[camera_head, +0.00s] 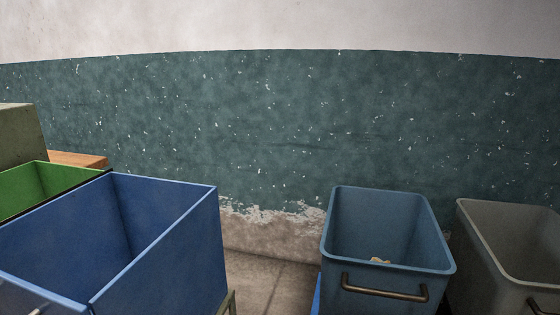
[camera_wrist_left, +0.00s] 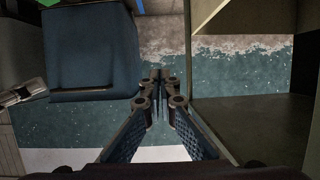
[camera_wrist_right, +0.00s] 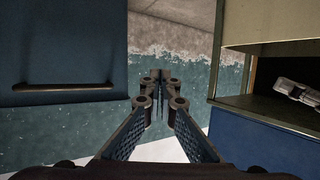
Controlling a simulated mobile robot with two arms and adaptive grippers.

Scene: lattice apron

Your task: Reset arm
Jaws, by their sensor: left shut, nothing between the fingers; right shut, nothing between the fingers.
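My left gripper (camera_wrist_left: 160,82) shows in the left wrist view. Its fingertips meet and nothing is between them. My right gripper (camera_wrist_right: 160,82) shows in the right wrist view, also with its fingertips together and empty. Neither gripper shows in the head view. Both grippers hang in free space, with the peeling green and white wall behind them.
The head view shows a large blue bin (camera_head: 165,250) and a green bin (camera_head: 62,180) at left, a blue-grey bin (camera_head: 390,278) with a handle and small pale contents (camera_head: 379,261), and a grey bin (camera_head: 505,245) at right. A shelf unit (camera_wrist_left: 240,112) stands right of my left gripper.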

